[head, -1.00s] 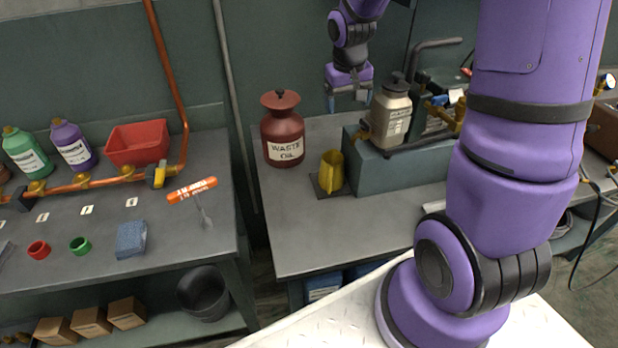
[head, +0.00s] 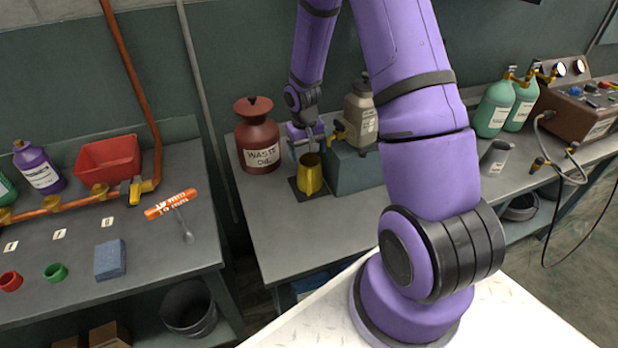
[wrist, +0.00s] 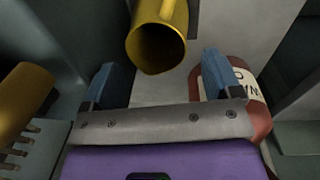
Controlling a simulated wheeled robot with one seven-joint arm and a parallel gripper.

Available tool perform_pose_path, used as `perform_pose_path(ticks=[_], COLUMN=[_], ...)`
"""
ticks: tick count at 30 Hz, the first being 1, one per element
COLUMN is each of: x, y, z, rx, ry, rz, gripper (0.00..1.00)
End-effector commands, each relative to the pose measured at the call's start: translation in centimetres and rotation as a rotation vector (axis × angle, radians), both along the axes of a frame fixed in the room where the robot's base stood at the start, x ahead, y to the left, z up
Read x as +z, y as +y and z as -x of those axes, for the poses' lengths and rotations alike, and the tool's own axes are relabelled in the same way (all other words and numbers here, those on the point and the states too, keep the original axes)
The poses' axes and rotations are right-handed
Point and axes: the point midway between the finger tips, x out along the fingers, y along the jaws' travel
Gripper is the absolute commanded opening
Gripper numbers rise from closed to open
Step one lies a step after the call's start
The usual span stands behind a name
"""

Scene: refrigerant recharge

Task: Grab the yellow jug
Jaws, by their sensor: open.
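The yellow jug (head: 310,176) stands upright on a small dark square mat (head: 294,189) on the bench in the head view. My gripper (head: 307,150) is just above and behind it, pointing down. In the wrist view the jug (wrist: 157,38) shows its open mouth beyond the fingers, roughly between their lines. My gripper's two blue fingers (wrist: 162,82) are spread apart with nothing between them. I cannot tell from the head view how far the fingertips are from the jug.
A red waste oil can (head: 257,140) stands close left of the jug; it also shows beside the right finger in the wrist view (wrist: 240,95). A teal block (head: 357,171) and a grey canister (head: 361,112) are close on the right. The bench front is clear.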

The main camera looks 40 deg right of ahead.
Motion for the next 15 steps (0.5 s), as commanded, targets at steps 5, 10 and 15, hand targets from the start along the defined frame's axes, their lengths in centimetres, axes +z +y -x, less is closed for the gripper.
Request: perform_pose_path(ticks=[5,10,15], x=[-1.0,-2.8,-5.0], y=[-0.1,-0.3,-0.5], z=[0.0,0.1,0.1], rx=[0.0,0.001,0.002], ry=[0.0,0.002,0.002], rz=[0.0,0.0,0.0], gripper=[0.84,0.84,0.84])
